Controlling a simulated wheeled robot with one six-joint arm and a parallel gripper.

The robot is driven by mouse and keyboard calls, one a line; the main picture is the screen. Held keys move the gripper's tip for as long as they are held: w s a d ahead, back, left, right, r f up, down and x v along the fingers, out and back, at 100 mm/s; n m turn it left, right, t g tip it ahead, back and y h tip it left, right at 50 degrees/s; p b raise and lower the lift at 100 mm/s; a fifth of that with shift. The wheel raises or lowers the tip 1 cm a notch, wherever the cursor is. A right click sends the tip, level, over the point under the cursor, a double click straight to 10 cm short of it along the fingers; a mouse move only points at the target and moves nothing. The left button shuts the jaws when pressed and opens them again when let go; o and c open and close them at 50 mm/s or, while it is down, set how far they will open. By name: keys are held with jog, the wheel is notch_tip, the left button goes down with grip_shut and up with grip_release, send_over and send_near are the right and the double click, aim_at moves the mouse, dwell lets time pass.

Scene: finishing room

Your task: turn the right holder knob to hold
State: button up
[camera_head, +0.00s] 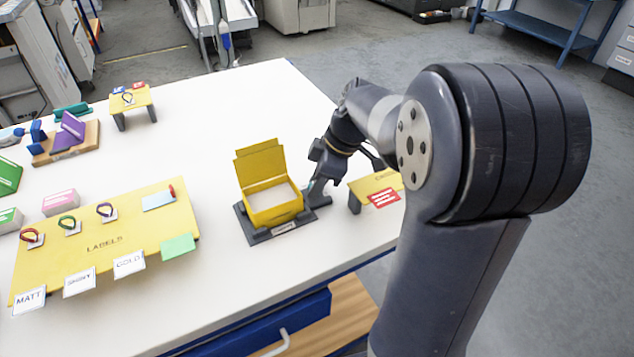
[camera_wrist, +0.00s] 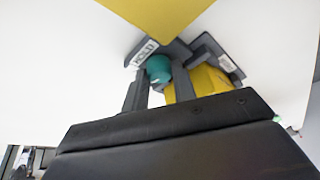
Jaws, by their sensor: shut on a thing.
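The open yellow box (camera_head: 272,204) sits in a dark holder (camera_head: 258,238) near the middle of the white table, its lid raised at the back. My gripper (camera_head: 318,184) is at the holder's right side, pointing down. In the wrist view a teal knob (camera_wrist: 158,70) shows between the fingertips of my gripper (camera_wrist: 160,88), which is shut on it. A white label reading HOLD (camera_wrist: 145,53) is beside the knob. The knob's exact pointing direction cannot be made out, and my gripper mostly hides it in the head view.
A small yellow stand (camera_head: 376,186) with a red label is close to the right of my gripper. A yellow LABELS board (camera_head: 140,262) with cards and loops lies to the left. Another small yellow stand (camera_head: 130,97) is at the back left. The table between them is clear.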

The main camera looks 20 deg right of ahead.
jog(key=m+t, duration=0.1)
jog(key=m, duration=0.1)
jog(key=m+h+b, duration=0.1)
jog(key=m, duration=0.2)
jog(key=shift+s+a+t, duration=0.1)
jog(key=shift+s+t, duration=0.05)
jog(key=shift+t, duration=0.25)
jog(key=shift+a+m+t+h+p, duration=0.1)
jog(key=shift+m+t+h+p, duration=0.4)
jog(key=shift+m, duration=1.9)
jog(key=shift+h, duration=0.4)
jog(key=o, duration=1)
jog(key=shift+b, duration=0.3)
